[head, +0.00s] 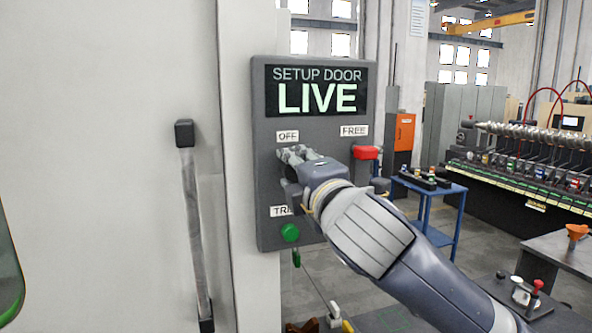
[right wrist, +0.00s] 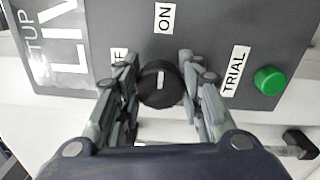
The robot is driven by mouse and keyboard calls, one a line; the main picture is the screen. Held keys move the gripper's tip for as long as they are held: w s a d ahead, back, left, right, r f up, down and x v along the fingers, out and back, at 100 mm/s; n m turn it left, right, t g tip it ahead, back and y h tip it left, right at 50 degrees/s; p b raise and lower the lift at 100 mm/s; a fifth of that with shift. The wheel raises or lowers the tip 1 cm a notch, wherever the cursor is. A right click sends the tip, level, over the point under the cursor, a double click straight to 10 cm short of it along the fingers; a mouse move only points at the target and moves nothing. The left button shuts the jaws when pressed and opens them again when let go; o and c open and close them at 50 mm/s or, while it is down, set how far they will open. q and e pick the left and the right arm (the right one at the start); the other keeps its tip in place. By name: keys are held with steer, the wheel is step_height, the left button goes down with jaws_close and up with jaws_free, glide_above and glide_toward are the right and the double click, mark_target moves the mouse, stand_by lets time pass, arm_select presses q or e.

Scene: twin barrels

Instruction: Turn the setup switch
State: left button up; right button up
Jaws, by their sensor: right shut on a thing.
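The grey control panel (head: 264,190) carries a display (head: 316,92) reading "SETUP DOOR LIVE". The setup switch is a round black knob (right wrist: 160,84) with a short white mark, seen in the right wrist view. The mark runs up and down in that view, in line with the ON label (right wrist: 164,18). The OFF label (head: 287,136) and the TRIAL label (right wrist: 235,71) lie on opposite sides of the knob. My right gripper (right wrist: 160,90) is shut on the knob, one finger on each side. In the head view this gripper (head: 294,158) hides the knob. My left gripper is not in view.
A green button (head: 290,232) sits below the switch. A red switch (head: 366,152) under a FREE label (head: 354,130) is to its right, close to my right wrist. A door handle (head: 194,230) stands at left. A blue table (head: 428,188) is behind.

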steer(key=o, duration=1.1)
steer(key=v, duration=1.2)
